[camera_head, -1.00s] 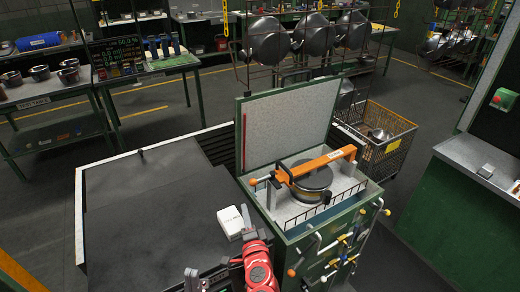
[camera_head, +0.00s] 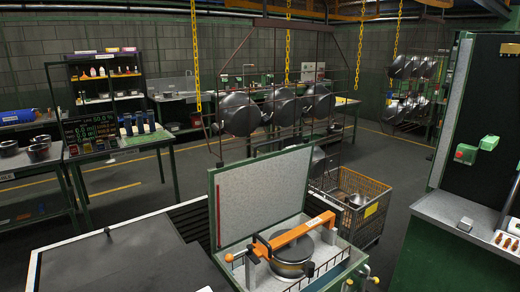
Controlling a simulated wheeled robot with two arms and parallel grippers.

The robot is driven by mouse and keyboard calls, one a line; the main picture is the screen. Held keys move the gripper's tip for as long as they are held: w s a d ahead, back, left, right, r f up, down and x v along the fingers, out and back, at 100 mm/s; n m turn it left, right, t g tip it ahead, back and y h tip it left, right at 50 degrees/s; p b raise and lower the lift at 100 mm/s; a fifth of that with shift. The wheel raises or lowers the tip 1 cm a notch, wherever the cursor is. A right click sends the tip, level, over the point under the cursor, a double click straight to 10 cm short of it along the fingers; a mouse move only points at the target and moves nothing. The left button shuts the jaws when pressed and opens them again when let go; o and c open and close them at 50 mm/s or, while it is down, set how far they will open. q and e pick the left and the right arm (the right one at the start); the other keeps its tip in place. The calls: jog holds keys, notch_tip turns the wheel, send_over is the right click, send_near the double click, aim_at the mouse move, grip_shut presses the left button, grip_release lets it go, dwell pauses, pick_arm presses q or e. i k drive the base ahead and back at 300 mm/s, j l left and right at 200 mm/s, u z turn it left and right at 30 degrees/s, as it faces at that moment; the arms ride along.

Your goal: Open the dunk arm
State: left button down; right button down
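The orange dunk arm (camera_head: 296,237) lies across the top of a dark round pot (camera_head: 291,262) in the open green dunk tank (camera_head: 226,268). Its left end has a small orange handle tip (camera_head: 229,257), and its right end meets an upright pivot at the tank's right side. The arm looks level, down over the pot. The tank's grey lid (camera_head: 265,193) stands upright behind it. Neither of my grippers is in view.
A dark worktop (camera_head: 120,262) lies left of the tank. A wire cart (camera_head: 362,195) with metal pots stands behind right. Hanging pots (camera_head: 283,106) are on a rack beyond. A green cabinet with a grey counter (camera_head: 450,212) is at right. The floor between is open.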

aim_at(290, 246)
jog(key=i+l+u, duration=0.15)
jog(key=l, duration=0.15)
jog(key=i+l+u, duration=0.15)
jog(key=l, duration=0.15)
jog(key=i+l+u, duration=0.15)
jog(key=l, duration=0.15)
jog(key=l+u, duration=0.15)
jog(key=l, duration=0.2)
jog(key=i, duration=0.05)
